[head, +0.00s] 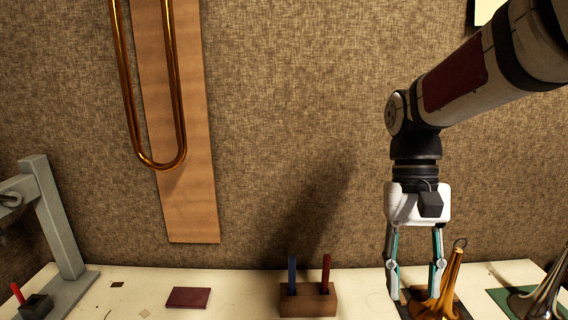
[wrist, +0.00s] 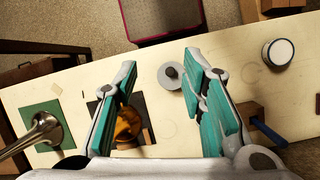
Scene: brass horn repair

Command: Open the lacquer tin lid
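My gripper (head: 415,292) points down over the workbench with its two fingers spread; it is open and nothing is between them. In the wrist view my gripper (wrist: 160,63) shows the same gap. A short round tin with a white top and dark rim (wrist: 278,52) stands at the upper right of the wrist view, apart from the fingers. A grey round piece with a small raised centre (wrist: 171,76) lies on the bench, seen between the fingertips. I cannot tell for certain which is the lacquer tin. Neither is visible in the head view.
An amber brass bell (head: 440,296) stands close by the fingers, partly hidden by one in the wrist view. A silver bell (head: 540,302) is on a green mat at right. A wooden block (head: 308,301) holds blue and red handles. A dark red block (head: 188,298) lies left.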

